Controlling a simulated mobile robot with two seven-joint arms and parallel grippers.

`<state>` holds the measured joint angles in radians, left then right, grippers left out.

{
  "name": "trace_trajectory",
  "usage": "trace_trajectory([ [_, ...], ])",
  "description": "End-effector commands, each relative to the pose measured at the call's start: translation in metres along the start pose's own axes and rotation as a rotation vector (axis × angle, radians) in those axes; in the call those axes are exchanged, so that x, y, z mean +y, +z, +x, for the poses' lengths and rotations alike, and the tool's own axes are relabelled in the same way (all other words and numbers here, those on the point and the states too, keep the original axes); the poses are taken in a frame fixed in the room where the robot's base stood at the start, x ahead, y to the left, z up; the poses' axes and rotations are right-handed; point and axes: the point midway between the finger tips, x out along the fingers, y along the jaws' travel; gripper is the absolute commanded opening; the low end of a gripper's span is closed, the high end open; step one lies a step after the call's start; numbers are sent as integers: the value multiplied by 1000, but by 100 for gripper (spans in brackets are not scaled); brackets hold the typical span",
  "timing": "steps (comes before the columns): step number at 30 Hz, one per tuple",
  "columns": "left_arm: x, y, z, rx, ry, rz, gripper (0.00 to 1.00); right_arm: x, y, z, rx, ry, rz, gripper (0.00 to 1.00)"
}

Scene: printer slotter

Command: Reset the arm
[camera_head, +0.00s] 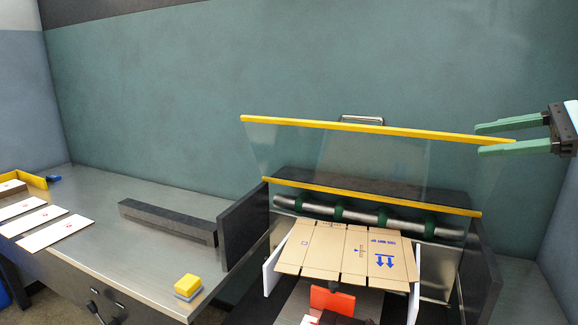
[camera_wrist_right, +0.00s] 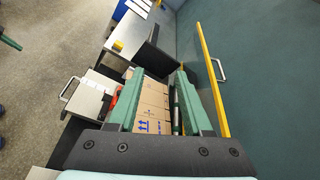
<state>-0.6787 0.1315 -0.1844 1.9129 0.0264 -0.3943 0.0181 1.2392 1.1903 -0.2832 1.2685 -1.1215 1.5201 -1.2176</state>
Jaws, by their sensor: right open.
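My right gripper (camera_head: 478,140) is at the upper right of the head view, with its two green fingers apart and nothing between them. Its fingertips are near the right end of the raised clear guard's yellow top bar (camera_head: 370,128); I cannot tell whether they touch. In the right wrist view the open fingers (camera_wrist_right: 157,75) point over the machine. A flat cardboard sheet (camera_head: 345,250) with blue print lies on the machine below the guard and also shows in the wrist view (camera_wrist_right: 152,105). My left gripper is not in the head view.
A metal table (camera_head: 110,222) at left holds a dark bar (camera_head: 165,222), a yellow-topped block (camera_head: 187,286) and several white sheets (camera_head: 55,232). A roller (camera_head: 372,216) runs behind the cardboard. A red-orange part (camera_head: 332,300) stands at its front. A teal wall is behind.

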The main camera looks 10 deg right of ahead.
Motion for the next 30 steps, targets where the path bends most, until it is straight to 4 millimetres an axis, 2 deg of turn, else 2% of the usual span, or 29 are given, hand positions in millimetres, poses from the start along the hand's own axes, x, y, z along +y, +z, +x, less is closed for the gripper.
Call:
trace_trajectory([
  [1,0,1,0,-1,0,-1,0,4,6,21,-38,37,-4,50],
  [8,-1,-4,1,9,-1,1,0,23,36,93,-181,167,-20,50],
  [14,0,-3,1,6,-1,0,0,38,10,127,-256,154,219,50],
  [20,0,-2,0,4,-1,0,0,58,-25,161,-347,127,558,50],
  [26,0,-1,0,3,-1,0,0,90,-81,192,-431,67,1038,50],
  [30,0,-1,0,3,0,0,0,119,-132,206,-465,-7,1403,50],
])
